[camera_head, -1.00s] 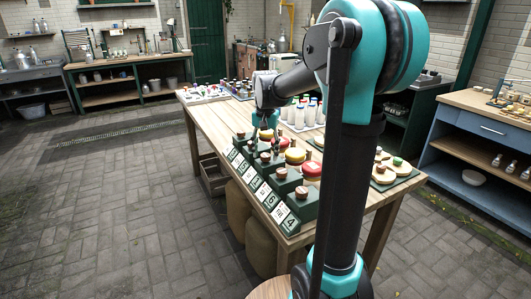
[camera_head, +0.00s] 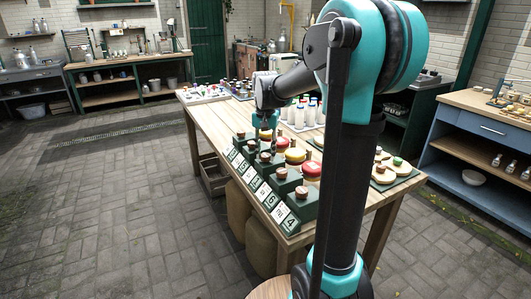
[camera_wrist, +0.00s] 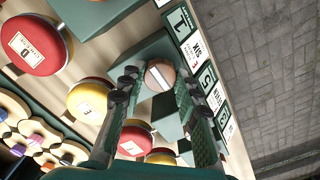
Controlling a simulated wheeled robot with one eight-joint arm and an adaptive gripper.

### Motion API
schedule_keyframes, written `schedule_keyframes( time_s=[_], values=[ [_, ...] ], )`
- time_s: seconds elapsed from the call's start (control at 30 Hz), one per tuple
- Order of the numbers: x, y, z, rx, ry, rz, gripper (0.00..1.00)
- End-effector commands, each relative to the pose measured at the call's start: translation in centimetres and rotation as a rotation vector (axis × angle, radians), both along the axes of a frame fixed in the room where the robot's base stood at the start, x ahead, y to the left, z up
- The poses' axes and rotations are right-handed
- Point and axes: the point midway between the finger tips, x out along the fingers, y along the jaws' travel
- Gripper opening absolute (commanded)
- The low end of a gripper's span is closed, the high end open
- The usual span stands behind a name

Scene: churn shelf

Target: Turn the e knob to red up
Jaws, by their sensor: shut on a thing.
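A row of green blocks with round wooden knobs stands along the table's left edge, each behind a lettered white card. In the wrist view, a wooden knob (camera_wrist: 160,75) with a pale bar across its top sits on a green block (camera_wrist: 151,49). My gripper (camera_wrist: 155,84) has one finger on each side of this knob and is shut on it.
Red and yellow round tins (camera_head: 312,169) stand close behind the blocks. White bottles (camera_head: 300,114) stand farther back on the table (camera_head: 206,119). A tray of pale rounds (camera_head: 383,171) is at the right. Neighbouring knobs, such as the near one (camera_head: 301,192), leave little side room.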

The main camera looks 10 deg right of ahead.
Motion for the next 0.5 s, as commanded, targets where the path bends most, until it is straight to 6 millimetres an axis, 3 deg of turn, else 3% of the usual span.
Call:
schedule_keyframes(
  time_s=[0.5],
  values=[
    [0.01,0.0,0.02,0.0,0.0,0.378,0.03]
  ],
)
